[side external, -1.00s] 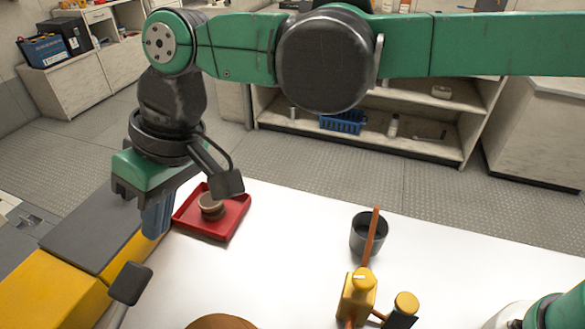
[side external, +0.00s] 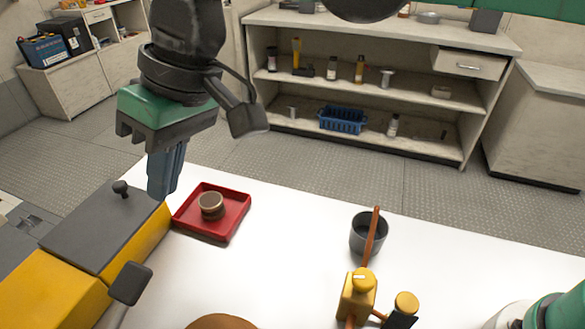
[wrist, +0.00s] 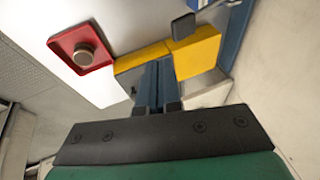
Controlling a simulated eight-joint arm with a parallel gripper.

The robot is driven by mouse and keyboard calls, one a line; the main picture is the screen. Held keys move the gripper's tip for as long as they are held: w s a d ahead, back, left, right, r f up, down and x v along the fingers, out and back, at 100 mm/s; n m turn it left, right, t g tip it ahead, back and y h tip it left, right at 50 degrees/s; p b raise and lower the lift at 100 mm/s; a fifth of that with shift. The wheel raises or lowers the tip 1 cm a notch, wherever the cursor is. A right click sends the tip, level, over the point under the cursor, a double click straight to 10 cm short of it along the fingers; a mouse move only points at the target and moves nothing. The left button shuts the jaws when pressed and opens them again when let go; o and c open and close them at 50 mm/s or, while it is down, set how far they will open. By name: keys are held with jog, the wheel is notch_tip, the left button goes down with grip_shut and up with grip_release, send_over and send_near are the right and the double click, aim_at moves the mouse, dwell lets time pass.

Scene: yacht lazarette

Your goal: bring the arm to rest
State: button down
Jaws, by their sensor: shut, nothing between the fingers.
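My gripper (side external: 163,172) is in the side external view, upright with its blue fingers together and pointing down. It hangs above the far left edge of the white table, near the dark lid of a yellow box, and holds nothing. In the wrist view the blue fingers (wrist: 157,88) are closed side by side. A red tray (side external: 236,222) lies on the table to the right of the gripper, with a round brown-and-grey item (side external: 211,205) in it. The tray also shows at the upper left of the wrist view (wrist: 58,47).
A yellow box with a dark grey lid (side external: 95,235) and black knob (side external: 121,188) stands at the left. A dark cup (side external: 365,241) with a brown stick and yellow-topped bottles (side external: 358,296) stand right of centre. The table's middle is clear. Shelves (side external: 380,95) stand behind.

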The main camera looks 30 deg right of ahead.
jog(key=w+d+m+t, duration=0.3)
jog(key=d+m, duration=0.1)
jog(key=d, duration=1.1)
jog(key=s+d+f+m+t+h, duration=0.2)
jog(key=d+f, duration=0.1)
jog(key=d, duration=0.6)
jog(key=s+d+f+m+t+h, duration=0.1)
jog(key=s+d+f+m+h, duration=0.1)
jog(key=d, duration=0.6)
notch_tip(320, 180, down, 2)
jog(key=shift+s+d+f+t, duration=0.1)
jog(key=shift+s+d+t, duration=0.3)
jog(key=shift+s, duration=0.45)
